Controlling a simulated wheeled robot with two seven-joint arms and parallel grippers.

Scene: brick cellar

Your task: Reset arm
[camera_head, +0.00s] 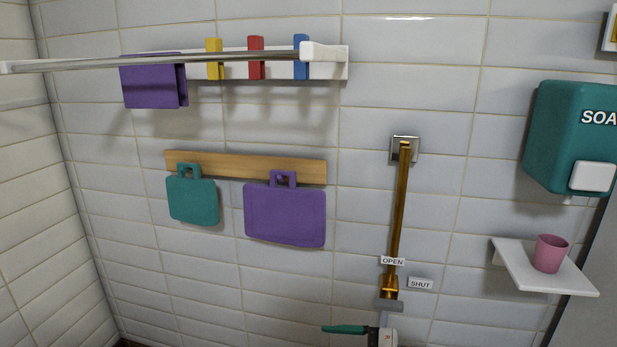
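Neither of my grippers and neither of my arms shows in the head view. The task line names no object of its own. The view faces a tiled wall. A brass-coloured pipe (399,205) runs down it, with labels reading OPEN (392,261) and SHUT (420,283) near its lower part. A teal lever (345,329) points left at the bottom edge, and the part below it is cut off.
A metal rail (220,61) holds a purple cloth (150,85). Yellow, red and blue clips sit behind it. Teal (193,202) and purple (285,217) bags hang below. A soap dispenser (560,130) and a shelf (520,262) with a pink cup (550,254) are right.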

